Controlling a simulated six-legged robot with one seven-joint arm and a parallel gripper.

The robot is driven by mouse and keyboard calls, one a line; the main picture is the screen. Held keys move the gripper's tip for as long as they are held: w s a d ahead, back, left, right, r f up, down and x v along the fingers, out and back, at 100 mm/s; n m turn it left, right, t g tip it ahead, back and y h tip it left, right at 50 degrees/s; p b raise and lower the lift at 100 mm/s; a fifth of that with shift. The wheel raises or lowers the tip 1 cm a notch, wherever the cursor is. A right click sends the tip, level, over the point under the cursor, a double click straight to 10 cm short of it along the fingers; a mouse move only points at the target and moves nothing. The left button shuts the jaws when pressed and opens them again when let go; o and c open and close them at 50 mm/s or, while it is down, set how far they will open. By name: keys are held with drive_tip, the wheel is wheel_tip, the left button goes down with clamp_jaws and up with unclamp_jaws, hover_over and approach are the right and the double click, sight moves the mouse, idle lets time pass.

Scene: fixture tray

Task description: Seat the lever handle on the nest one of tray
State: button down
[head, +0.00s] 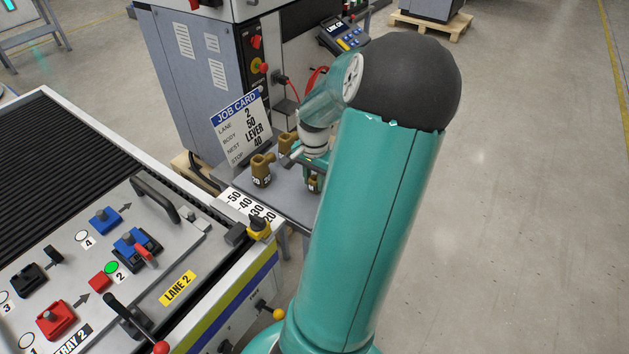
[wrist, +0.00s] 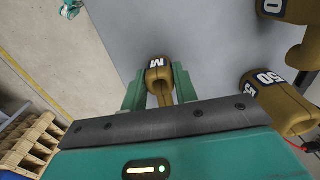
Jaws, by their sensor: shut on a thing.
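My gripper (wrist: 160,92) is shut on a brass-coloured part (wrist: 158,78) with a white label that looks like "M". Its lower end is between the green fingers. I cannot tell from its shape whether this is the lever handle. In the head view my gripper (head: 312,168) is low over the grey side table, partly hidden by my arm. The tray (head: 205,250) lies at the left, away from my gripper. Its "1" label (head: 28,341) is at the lower left edge, near a red block (head: 56,318). A blue block (head: 136,243) with a red lever sits near label 2.
Other brass parts stand on the side table (head: 292,200), one (head: 262,170) at its left; in the wrist view one marked 50 (wrist: 280,102) is close at right. The job card (head: 241,125) stands behind. A black-handled lever (head: 137,322) rises at the tray's front.

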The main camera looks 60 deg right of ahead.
wheel_tip(320, 180, up, 2)
drive_tip(key=shift+r, duration=0.25)
drive_tip(key=s+a+r, duration=0.4)
drive_tip(key=a+r, duration=0.6)
drive_tip(key=a, duration=0.3)
drive_tip(key=shift+a, duration=0.25)
wheel_tip(320, 180, up, 3)
drive_tip(key=shift+r, duration=0.2)
idle(0.4)
